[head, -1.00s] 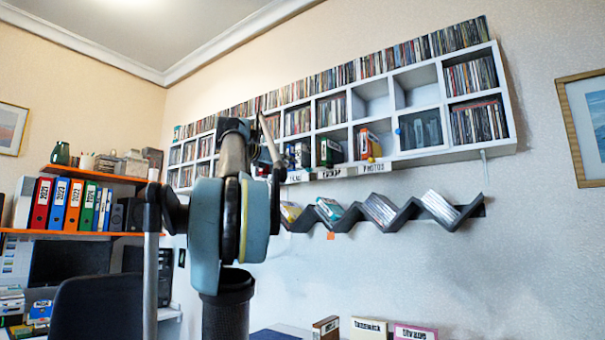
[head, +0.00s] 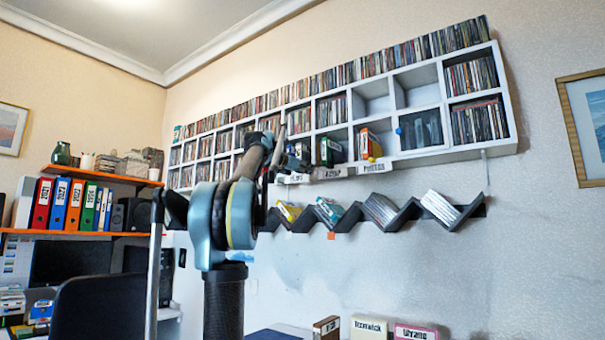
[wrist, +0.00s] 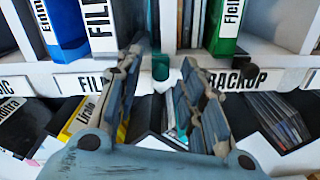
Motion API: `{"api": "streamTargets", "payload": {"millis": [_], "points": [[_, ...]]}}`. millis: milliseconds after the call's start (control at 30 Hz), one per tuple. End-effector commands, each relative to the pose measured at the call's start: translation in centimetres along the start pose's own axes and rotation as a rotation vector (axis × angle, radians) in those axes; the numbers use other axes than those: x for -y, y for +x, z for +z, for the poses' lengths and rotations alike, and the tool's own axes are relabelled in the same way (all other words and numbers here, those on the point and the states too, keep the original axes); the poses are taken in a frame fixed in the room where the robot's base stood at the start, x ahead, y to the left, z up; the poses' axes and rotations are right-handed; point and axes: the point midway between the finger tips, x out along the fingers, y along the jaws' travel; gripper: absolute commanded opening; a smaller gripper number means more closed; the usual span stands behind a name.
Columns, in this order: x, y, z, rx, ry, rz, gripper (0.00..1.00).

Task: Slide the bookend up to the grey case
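In the wrist view, a teal upright piece with a rounded lower end (wrist: 160,64), which looks like the bookend, stands at the shelf's front edge. A pale grey-white case (wrist: 98,25) with black lettering stands to its left, beside a blue case (wrist: 64,28). A gap shows between the pale case and the teal piece, partly covered by my left finger. My gripper (wrist: 163,62) is open, with one finger on each side of the teal piece; contact cannot be told. In the head view my gripper (head: 285,158) is at the lower shelf row, and my arm hides part of that compartment.
A divider and discs (wrist: 190,22) stand right of the teal piece, then a green case (wrist: 227,25). The label strip (wrist: 250,78) runs along the shelf edge. Below it, a dark zigzag rack (head: 408,212) holds discs. An orange case (head: 365,142) stands further right.

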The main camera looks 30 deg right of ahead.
Motion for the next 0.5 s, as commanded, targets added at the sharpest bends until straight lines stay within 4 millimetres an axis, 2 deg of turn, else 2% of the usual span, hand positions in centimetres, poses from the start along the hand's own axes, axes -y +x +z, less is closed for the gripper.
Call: {"api": "streamTargets", "payload": {"millis": [333,367,500], "points": [[0.07,0.41,0.02,0.0,0.0,-0.001,0.36],[0.07,0.4,0.02,0.0,0.0,-0.001,0.32],[0.08,0.39,0.02,0.0,0.0,-0.001,0.0]]}}
